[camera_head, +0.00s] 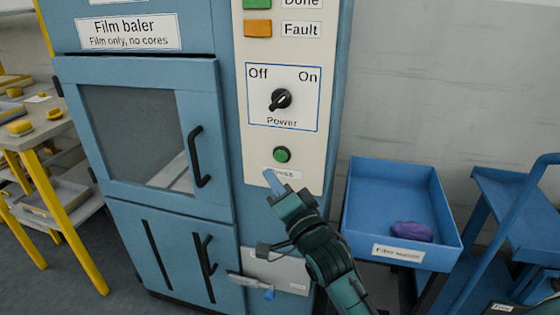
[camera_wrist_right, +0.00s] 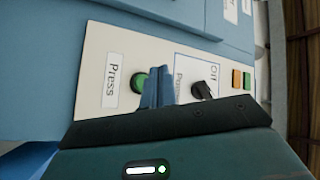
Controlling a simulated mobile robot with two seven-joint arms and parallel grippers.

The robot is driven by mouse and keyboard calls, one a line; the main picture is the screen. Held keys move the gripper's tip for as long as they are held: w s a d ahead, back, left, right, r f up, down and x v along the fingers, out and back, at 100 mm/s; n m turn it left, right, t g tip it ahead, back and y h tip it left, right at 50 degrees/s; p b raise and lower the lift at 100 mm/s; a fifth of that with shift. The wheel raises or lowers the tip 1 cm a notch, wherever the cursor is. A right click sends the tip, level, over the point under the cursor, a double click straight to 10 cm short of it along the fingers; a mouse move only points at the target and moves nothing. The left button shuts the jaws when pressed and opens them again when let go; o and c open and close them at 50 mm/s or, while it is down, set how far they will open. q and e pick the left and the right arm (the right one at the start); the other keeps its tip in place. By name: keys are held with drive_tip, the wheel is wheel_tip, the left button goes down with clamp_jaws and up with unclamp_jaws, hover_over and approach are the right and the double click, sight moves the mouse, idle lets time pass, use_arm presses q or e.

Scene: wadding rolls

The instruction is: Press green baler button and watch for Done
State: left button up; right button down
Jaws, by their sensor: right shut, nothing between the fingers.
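The green baler button (camera_head: 282,155) sits above the Press label (camera_head: 284,173) on the cream panel (camera_head: 240,110) in the head view. My right gripper (camera_head: 271,180) is shut and empty, its blue fingertips just below the button at the label. In the right wrist view the fingers (camera_wrist_right: 158,88) stand beside the green button (camera_wrist_right: 139,84) and cover part of it; I cannot tell whether they touch it. The Done lamp (camera_head: 257,4) is a green block, cut by the top edge, above the orange Fault lamp (camera_head: 258,29). My left gripper is not in view.
The black power knob (camera_head: 280,99) is above the button. The film baler's door (camera_head: 150,125) is closed, with a black handle (camera_head: 198,158). A blue bin (camera_head: 375,190) with a purple bundle (camera_head: 411,231) stands right. A yellow-framed table (camera_head: 50,132) stands left.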

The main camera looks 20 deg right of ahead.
sight(281, 156)
drive_tip(key=shift+w+d, duration=0.65)
drive_tip(key=shift+w, duration=0.3)
drive_tip(key=shift+w+d, duration=0.65)
drive_tip(key=shift+w, duration=0.25)
idle(0.6)
drive_tip(key=shift+w+d, duration=0.1)
drive_tip(key=shift+w, duration=0.05)
drive_tip(key=shift+w+d, duration=0.15)
drive_tip(key=shift+w, duration=0.05)
